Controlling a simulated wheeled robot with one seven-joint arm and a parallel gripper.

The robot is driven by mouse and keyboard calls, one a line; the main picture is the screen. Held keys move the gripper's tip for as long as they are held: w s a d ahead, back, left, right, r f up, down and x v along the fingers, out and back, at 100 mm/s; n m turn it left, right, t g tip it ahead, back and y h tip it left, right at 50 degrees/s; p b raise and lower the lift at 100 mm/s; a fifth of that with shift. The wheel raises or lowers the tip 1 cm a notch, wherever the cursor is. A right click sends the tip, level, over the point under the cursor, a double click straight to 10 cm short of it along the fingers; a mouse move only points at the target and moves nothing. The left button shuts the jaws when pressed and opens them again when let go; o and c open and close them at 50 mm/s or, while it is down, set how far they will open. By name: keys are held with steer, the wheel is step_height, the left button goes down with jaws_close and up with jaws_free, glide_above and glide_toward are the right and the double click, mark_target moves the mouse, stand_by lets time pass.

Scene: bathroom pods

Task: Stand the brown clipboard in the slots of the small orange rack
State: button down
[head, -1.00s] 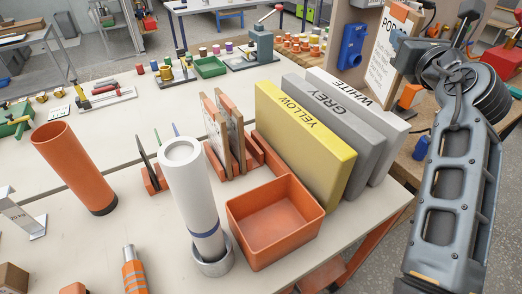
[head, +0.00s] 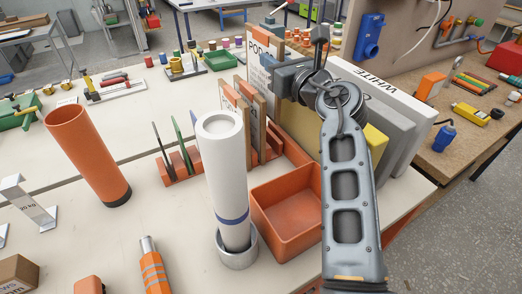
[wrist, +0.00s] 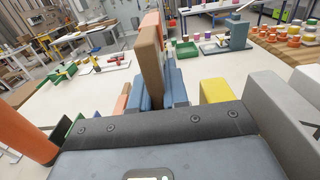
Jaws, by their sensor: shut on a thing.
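The brown clipboard (head: 262,66) carries a white sheet with large dark print and an orange clip at its top. My gripper (wrist: 158,88) is shut on it, one blue-grey finger on each side. In the wrist view the clipboard (wrist: 150,52) shows nearly edge-on and upright. In the head view it is behind two other brown clipboards (head: 241,108) that stand in orange slotted holders. A small orange rack (head: 182,167) with thin dark and green plates stands left of the white tube. My wrist and the clipboards hide part of the slots and the held clipboard's lower edge.
A white tube (head: 226,180) stands upright in a grey ring in front of the racks. An orange bin (head: 287,207) is to its right. Yellow, grey and white (head: 370,82) binders stand at the right, partly behind my arm. An orange cylinder (head: 88,155) stands at the left.

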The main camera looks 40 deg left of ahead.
mark_target(274, 108)
step_height(274, 108, down, 11)
steer(key=shift+d+f+b, duration=0.1)
steer(key=shift+f+b, duration=0.05)
steer(key=shift+b, duration=0.45)
steer(key=shift+f, duration=0.1)
steer(key=shift+f+b, duration=0.35)
steer(key=shift+b, duration=0.1)
steer(key=c, duration=1.1)
jaws_free()
steer(key=shift+r+p, duration=0.45)
steer(key=shift+d, duration=0.3)
steer(key=v, duration=1.1)
steer(key=shift+s+d, duration=0.1)
steer(key=shift+s, duration=0.1)
